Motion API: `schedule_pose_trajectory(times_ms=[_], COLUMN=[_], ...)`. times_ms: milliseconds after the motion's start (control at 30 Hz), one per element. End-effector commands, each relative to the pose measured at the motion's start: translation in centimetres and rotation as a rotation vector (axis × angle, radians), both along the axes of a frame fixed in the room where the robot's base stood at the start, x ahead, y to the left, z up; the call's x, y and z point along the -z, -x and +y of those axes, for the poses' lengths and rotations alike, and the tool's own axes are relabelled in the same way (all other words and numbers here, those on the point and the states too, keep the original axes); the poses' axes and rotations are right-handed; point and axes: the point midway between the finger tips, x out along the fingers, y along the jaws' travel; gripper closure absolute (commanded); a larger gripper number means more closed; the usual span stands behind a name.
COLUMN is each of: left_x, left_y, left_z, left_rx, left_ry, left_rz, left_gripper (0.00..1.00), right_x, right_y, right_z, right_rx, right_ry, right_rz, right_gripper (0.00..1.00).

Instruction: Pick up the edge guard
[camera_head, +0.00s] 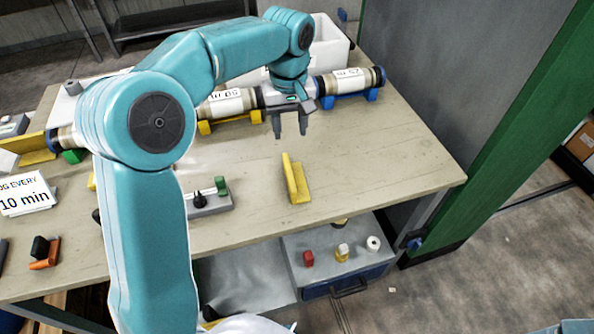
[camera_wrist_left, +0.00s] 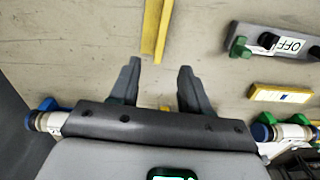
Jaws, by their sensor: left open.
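The edge guard is most likely the yellow L-shaped strip (camera_head: 296,180) lying on the wooden table (camera_head: 380,170) near its front edge. In the left wrist view the yellow strip (camera_wrist_left: 156,25) runs from the top edge of the picture down to just between and beyond my fingertips. My left gripper (camera_head: 291,134) is open and empty, pointing down above the table behind the strip. Its two fingers also show in the left wrist view (camera_wrist_left: 157,78), apart, with nothing between them. My right gripper is not in view.
Core tubes lie along the back in yellow (camera_head: 230,122) and blue (camera_head: 350,97) cradles. A switch block (camera_head: 209,203) with a green knob sits left of the strip. A white bin (camera_head: 330,45) stands behind. A grey drawer unit (camera_head: 340,262) is below. Table right of the strip is clear.

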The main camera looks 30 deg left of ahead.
Motion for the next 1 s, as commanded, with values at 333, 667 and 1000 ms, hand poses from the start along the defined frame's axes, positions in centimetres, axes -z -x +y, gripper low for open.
schedule_pose_trajectory(times_ms=[333, 667, 1000], left_x=[7.2, 11.1, 15.8], left_y=[0.9, 0.7, 0.5], left_z=[0.0, 0.1, 0.3], left_rx=[0.001, 0.001, 0.001], left_ry=[0.0, 0.0, 0.001], left_rz=[0.004, 0.001, 0.002], left_gripper=[0.53, 0.53, 0.53], right_x=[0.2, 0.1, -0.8], right_y=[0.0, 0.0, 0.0], right_z=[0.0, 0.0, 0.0], right_rx=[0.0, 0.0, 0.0], right_ry=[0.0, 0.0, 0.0], right_rz=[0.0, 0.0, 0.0], right_gripper=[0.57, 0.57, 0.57])
